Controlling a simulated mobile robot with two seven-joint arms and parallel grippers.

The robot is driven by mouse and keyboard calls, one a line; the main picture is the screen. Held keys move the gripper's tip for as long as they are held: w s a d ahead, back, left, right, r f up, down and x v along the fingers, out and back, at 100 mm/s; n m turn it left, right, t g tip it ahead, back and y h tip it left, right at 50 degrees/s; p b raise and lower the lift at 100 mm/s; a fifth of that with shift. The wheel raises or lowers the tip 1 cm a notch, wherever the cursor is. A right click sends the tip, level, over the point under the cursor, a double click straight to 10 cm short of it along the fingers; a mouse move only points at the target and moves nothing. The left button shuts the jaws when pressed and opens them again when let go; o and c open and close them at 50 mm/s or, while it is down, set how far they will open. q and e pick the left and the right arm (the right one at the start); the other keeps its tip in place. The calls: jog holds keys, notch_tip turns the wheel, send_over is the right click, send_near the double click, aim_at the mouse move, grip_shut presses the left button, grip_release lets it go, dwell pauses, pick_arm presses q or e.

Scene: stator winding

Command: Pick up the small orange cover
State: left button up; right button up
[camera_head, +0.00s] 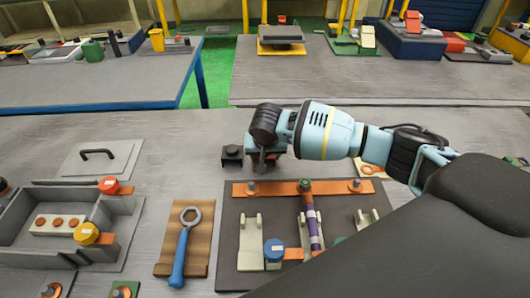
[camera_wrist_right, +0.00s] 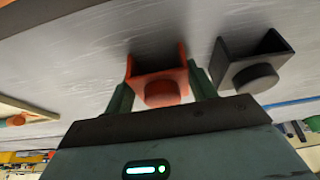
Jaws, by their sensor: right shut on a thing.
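The small orange cover (camera_wrist_right: 158,82) is an open box-like piece with a round knob, seen in the right wrist view between the two green fingers. My right gripper (camera_wrist_right: 160,92) is shut on it. In the head view my right gripper (camera_head: 264,160) points down at the table, left of its wrist, and mostly hides the cover. I cannot tell whether the cover touches the table. A similar dark grey cover (camera_head: 232,155) stands just left of the gripper; it also shows in the right wrist view (camera_wrist_right: 250,65). My left gripper is not in view.
A dark board (camera_head: 231,240) with an orange bar and a purple-striped rod lies in front of the gripper. A blue-handled wrench (camera_head: 183,248) on a wooden plate, a grey bin (camera_head: 20,218) and a handled grey plate (camera_head: 100,160) lie to the left. Bare table lies behind the gripper.

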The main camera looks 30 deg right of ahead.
notch_tip(320, 180, up, 10)
jog(key=shift+f+p, duration=0.1)
jog(key=shift+p, duration=0.35)
